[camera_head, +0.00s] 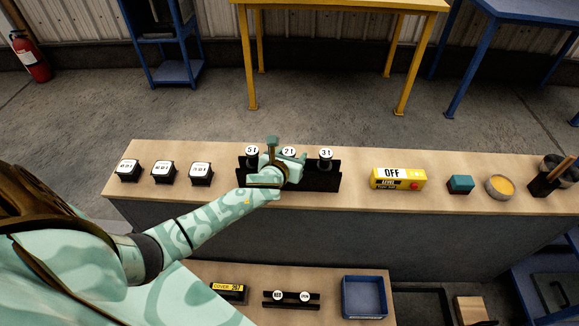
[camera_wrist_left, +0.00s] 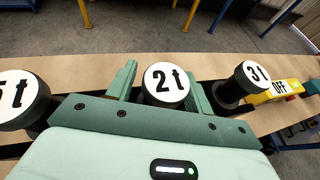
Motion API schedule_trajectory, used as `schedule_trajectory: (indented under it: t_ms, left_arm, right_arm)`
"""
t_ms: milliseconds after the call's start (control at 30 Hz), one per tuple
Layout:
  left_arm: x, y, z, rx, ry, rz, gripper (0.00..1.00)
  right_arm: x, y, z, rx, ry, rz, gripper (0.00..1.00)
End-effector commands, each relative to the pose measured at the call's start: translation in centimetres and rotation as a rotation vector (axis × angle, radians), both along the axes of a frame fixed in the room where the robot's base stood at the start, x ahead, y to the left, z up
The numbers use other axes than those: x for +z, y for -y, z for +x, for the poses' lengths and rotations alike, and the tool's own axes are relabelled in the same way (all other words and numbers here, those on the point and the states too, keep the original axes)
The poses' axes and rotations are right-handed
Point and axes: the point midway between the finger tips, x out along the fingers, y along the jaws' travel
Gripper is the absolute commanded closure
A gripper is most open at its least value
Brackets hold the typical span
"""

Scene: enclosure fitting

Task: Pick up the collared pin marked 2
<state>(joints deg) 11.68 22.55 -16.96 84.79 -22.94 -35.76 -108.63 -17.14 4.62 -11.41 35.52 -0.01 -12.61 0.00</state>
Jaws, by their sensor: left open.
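The collared pin marked 2 (camera_head: 288,151) has a round white top reading "2t" and a black body. It stands in the middle of a black rack (camera_head: 325,180) on the long bench, and it shows in the left wrist view (camera_wrist_left: 165,83). My left gripper (camera_head: 284,161) is open, with one finger on each side of this pin. I cannot tell whether the fingers touch it. The pin's lower body is hidden behind the gripper. Pins marked 5t (camera_head: 252,151) and 3t (camera_head: 326,153) stand in the rack on either side. My right gripper is not in view.
Several black blocks with white labels (camera_head: 165,172) stand left of the rack. A yellow box reading "OFF" (camera_head: 397,179), a teal block (camera_head: 460,184) and a round bowl (camera_head: 500,187) stand to the right. A lower bench in front holds a blue tray (camera_head: 364,314).

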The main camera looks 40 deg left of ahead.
Motion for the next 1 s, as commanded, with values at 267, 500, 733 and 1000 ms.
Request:
schedule_trajectory:
  t_ms: [267, 500, 733, 1000]
  left_arm:
    - [0.1, 0.0, 0.0, 0.0, 0.001, 0.0, 1.0]
    - [0.2, 0.0, 0.0, 0.0, 0.003, 0.0, 1.0]
    - [3.5, -0.1, 0.1, -0.001, 0.01, 0.002, 1.0]
    - [9.0, 0.0, 0.1, -0.001, 0.009, 0.002, 1.0]
  right_arm:
    - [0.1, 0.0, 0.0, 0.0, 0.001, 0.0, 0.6]
    - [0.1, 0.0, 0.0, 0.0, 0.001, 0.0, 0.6]
    - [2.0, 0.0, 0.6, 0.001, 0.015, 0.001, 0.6]
    - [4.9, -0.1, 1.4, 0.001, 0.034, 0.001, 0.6]
